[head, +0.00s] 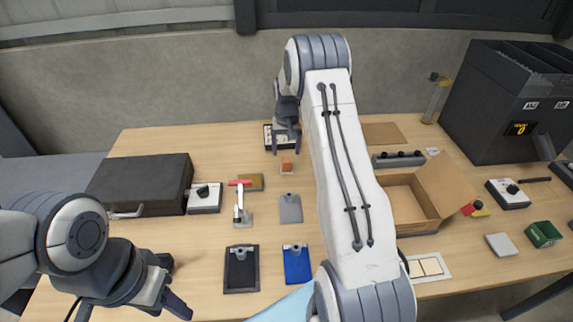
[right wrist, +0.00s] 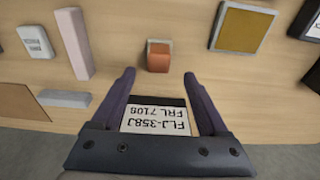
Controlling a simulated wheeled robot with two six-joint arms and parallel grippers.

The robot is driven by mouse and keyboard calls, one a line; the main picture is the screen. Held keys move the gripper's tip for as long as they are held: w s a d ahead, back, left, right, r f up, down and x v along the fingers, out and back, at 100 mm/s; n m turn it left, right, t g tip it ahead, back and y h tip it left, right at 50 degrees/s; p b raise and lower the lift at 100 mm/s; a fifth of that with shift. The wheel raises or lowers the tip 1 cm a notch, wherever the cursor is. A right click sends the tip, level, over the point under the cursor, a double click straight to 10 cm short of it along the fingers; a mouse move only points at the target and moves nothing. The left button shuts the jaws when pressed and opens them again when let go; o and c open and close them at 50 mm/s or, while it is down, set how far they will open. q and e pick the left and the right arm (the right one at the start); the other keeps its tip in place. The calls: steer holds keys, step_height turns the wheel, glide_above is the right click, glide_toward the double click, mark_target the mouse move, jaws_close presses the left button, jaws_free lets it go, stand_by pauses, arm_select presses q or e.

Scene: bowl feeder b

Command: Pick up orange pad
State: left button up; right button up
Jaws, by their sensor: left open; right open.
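The orange pad (head: 287,167) is a small orange block lying on the wooden table near its back middle. It also shows in the right wrist view (right wrist: 159,57), just beyond the fingertips and roughly centred between them. My right gripper (head: 286,150) is open and empty, pointing down just behind the pad in the head view; its fingers also show in the right wrist view (right wrist: 160,76). I see no contact with the pad. My left gripper (head: 177,288) is open and empty at the front left, far from the pad.
A black-edged label holder (right wrist: 155,117) lies behind and below my right fingers. A yellow-brown framed pad (right wrist: 242,27) lies near the orange pad. Clipboards (head: 241,270), a black case (head: 140,185) and an open carton (head: 405,205) stand farther off. Bare table surrounds the pad.

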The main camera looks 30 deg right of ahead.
mark_target(287, 160)
steer(key=shift+w+f, duration=0.1)
steer(key=shift+f, duration=0.7)
step_height(287, 160, down, 4)
steer(key=shift+d+f+p, duration=0.15)
steer(key=shift+p, duration=0.9)
steer(key=shift+f, duration=0.5)
steer(key=shift+w, duration=0.1)
jaws_close()
